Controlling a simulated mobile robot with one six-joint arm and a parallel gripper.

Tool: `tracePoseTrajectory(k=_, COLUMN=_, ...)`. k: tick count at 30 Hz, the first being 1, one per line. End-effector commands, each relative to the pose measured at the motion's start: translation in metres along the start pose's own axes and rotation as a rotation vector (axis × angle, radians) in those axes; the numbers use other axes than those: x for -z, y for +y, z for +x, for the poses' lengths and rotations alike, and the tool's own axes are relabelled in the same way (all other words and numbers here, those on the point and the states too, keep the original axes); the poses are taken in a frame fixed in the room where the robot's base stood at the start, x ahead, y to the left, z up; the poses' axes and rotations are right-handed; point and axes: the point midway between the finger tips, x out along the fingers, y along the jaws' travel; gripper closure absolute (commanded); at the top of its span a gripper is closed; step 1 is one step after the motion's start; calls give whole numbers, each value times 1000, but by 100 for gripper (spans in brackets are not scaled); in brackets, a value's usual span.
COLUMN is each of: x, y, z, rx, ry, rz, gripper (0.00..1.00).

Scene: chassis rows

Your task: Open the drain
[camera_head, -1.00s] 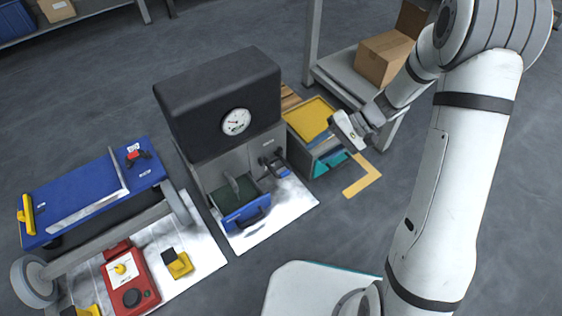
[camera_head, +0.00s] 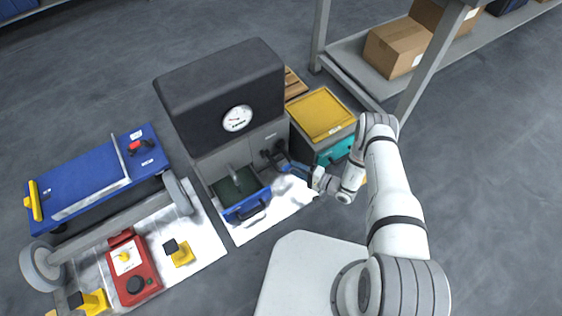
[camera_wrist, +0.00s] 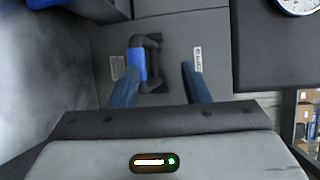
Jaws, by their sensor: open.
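The drain machine (camera_head: 222,110) is a grey cabinet with a black top and a round gauge (camera_head: 237,118). A dark lever handle with a blue sleeve (camera_wrist: 137,63) is on its grey front, beside a small label plate too blurred to read (camera_wrist: 198,60); the handle also shows in the head view (camera_head: 268,154). My gripper (camera_wrist: 160,68) is open and empty, facing that panel. The handle lies ahead of the gap between the fingers, closer to the left finger in the wrist view. I cannot tell whether that finger touches it. In the head view my gripper (camera_head: 284,163) is close beside the lever.
An open blue-fronted drawer (camera_head: 246,204) juts out below the lever, left of my gripper. A blue cart (camera_head: 98,180) and a red box (camera_head: 133,271) are at left. Shelving (camera_head: 350,65) stands behind right.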

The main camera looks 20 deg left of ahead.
Motion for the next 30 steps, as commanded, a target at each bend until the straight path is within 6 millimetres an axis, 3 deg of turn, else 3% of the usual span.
tracePoseTrajectory(k=3, x=-7, y=20, z=-4, rx=2, ry=45, rz=-10, gripper=58)
tracePoseTrajectory(k=9, x=-12, y=33, z=1, rx=1, ry=68, rz=-23, gripper=58)
tracePoseTrajectory(k=21, x=-12, y=34, z=64, rx=1, ry=57, rz=-25, gripper=58)
tracePoseTrajectory(k=30, x=-12, y=32, z=77, rx=1, ry=57, rz=-22, gripper=58)
